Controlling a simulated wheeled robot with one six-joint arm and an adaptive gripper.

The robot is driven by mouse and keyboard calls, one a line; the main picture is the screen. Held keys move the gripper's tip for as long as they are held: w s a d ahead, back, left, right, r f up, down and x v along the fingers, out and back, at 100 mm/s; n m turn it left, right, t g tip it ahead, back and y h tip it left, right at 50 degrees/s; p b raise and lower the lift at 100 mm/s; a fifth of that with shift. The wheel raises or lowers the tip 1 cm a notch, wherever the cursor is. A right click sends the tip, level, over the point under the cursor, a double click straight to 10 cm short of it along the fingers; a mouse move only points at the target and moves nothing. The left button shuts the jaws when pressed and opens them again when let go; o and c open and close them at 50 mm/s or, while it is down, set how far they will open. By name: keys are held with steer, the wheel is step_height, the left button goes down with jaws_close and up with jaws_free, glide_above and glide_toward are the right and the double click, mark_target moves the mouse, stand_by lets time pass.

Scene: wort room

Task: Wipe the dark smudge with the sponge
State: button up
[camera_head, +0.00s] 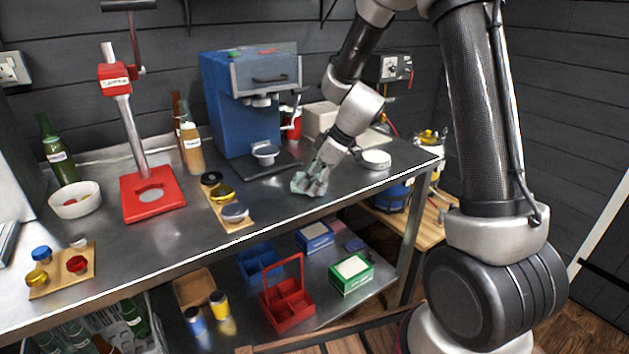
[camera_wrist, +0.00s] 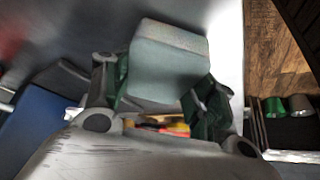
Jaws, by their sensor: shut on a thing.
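My gripper (camera_head: 314,178) is shut on a pale grey-green sponge, low over the steel bench top (camera_head: 285,206) near its front edge. In the wrist view the sponge (camera_wrist: 168,58) sits between the two green-padded fingers of my gripper (camera_wrist: 160,85). I cannot tell whether the sponge touches the bench. No dark smudge can be made out in either view; it may be hidden under the sponge or gripper.
A blue machine (camera_head: 230,105) stands behind my gripper to the left. A white round dish (camera_head: 376,160) is to the right. A red stand (camera_head: 152,194) is farther left. Bare bench lies around the sponge.

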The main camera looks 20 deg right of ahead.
steer(key=shift+w+r, duration=0.2)
steer(key=shift+r, duration=0.75)
steer(key=shift+s+r, duration=0.1)
steer(key=shift+r, duration=2.8)
